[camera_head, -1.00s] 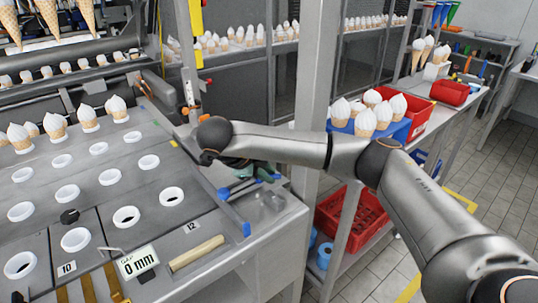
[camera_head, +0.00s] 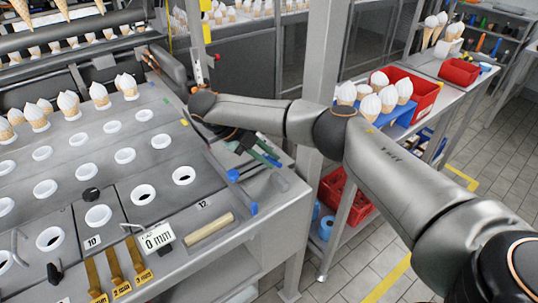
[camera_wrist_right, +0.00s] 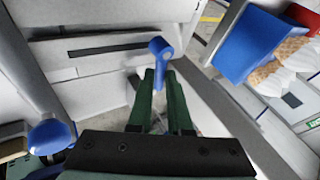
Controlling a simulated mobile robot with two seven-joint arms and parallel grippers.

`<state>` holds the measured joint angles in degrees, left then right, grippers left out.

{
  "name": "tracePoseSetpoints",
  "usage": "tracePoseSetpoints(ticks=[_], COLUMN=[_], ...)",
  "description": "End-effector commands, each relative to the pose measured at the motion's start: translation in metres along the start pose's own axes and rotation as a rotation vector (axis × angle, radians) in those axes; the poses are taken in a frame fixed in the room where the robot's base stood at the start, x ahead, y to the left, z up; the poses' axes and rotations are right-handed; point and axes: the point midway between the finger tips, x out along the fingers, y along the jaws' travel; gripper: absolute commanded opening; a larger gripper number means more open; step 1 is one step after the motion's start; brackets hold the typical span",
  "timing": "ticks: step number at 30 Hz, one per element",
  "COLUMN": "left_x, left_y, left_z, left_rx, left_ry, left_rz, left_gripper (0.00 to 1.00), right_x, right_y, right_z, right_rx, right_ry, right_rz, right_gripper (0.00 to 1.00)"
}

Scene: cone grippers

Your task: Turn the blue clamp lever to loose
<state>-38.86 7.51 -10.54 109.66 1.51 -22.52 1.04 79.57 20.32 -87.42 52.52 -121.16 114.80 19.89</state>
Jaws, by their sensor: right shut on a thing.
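The blue clamp lever (camera_wrist_right: 160,52) shows in the wrist view, with its rounded blue head just beyond the fingertips and its shaft running down between them. My right gripper (camera_wrist_right: 161,85) has dark green fingers, shut on the lever from both sides. In the head view my right gripper (camera_head: 268,156) reaches the right edge of the grey bench top, and a bit of blue shows at its fingers. The lower part of the lever is hidden by the fingers. My left gripper is in neither view.
A second blue-ended part (camera_head: 233,175) is on the bench edge, left of my gripper; a blue knob (camera_wrist_right: 50,135) is at the left in the wrist view. A steel post (camera_head: 322,90) stands close behind my right arm. A wooden-handled bar (camera_head: 209,229) lies on the bench.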

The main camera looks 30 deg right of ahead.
Motion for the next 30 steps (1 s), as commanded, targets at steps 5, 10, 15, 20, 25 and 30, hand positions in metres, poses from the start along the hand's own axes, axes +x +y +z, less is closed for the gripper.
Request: tracePoseSetpoints(ticks=[5, 10, 15, 20, 25, 30], left_x=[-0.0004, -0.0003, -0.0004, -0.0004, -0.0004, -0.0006], left_y=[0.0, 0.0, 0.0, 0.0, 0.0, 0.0], left_z=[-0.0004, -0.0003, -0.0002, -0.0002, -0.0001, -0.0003], left_rx=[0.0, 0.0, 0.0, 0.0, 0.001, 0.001], left_ry=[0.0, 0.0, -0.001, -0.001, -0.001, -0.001], left_rz=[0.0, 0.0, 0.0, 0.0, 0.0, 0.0], left_gripper=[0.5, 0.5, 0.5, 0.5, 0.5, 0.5], right_x=[-0.0007, -0.0006, -0.0006, -0.0004, -0.0002, -0.0026], right_y=[-0.0005, -0.0004, -0.0004, -0.0002, -0.0001, -0.0001], right_z=[0.0006, 0.0007, 0.0007, 0.0005, 0.0004, 0.0004], right_rx=[0.01, 0.009, 0.008, 0.007, 0.007, 0.006], right_ry=[0.002, 0.002, 0.002, 0.003, 0.003, 0.003], right_rz=[0.002, 0.002, 0.002, 0.003, 0.003, 0.002], right_gripper=[0.0, 0.0, 0.24, 0.42, 0.47, 0.47])
